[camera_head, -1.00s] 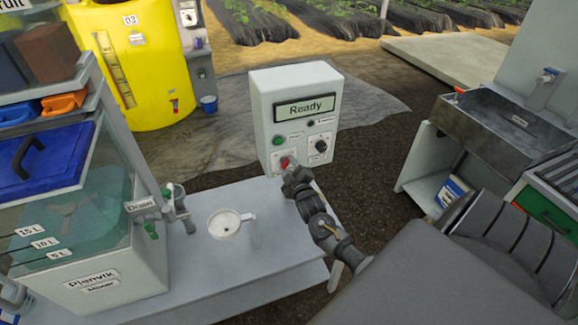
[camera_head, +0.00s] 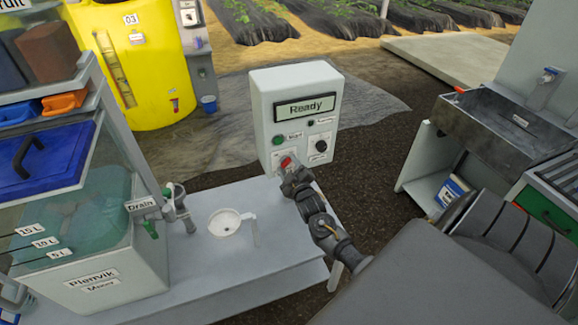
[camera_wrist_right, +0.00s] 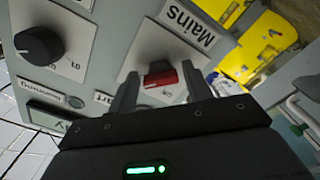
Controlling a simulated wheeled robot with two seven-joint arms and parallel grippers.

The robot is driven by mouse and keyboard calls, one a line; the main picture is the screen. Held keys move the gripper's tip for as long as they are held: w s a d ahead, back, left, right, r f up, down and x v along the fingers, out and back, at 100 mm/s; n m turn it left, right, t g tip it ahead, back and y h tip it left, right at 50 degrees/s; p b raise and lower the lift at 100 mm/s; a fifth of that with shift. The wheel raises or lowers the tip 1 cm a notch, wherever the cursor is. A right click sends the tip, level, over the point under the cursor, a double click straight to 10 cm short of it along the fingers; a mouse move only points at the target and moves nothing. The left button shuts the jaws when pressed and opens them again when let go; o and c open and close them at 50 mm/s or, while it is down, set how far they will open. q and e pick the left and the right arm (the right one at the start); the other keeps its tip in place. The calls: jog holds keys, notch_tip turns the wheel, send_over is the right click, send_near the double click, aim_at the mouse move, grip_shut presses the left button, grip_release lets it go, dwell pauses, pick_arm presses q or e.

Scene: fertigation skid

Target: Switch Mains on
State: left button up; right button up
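The Mains switch is a red knob (camera_head: 286,162) at the lower left of the grey control box (camera_head: 262,105). In the right wrist view the red knob (camera_wrist_right: 160,77) sits on a white plate beside the label "Mains" (camera_wrist_right: 188,22). My right gripper (camera_head: 289,170) is at the box front. Its two fingers (camera_wrist_right: 159,85) stand on either side of the red knob, with small gaps showing, so it is open around the knob. The knob's position marks are partly hidden and unreadable. The display (camera_head: 305,107) reads "Ready". My left gripper is not in view.
A green button (camera_head: 278,141) and a black knob (camera_head: 320,145) are close to the red knob on the same panel. A sink (camera_head: 500,125) is at right.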

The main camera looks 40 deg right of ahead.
jog(key=shift+o, duration=0.8)
jog(key=b+v, duration=0.2)
jog(key=v, duration=0.8)
jog(key=shift+s, duration=0.35)
jog(key=shift+a, duration=0.15)
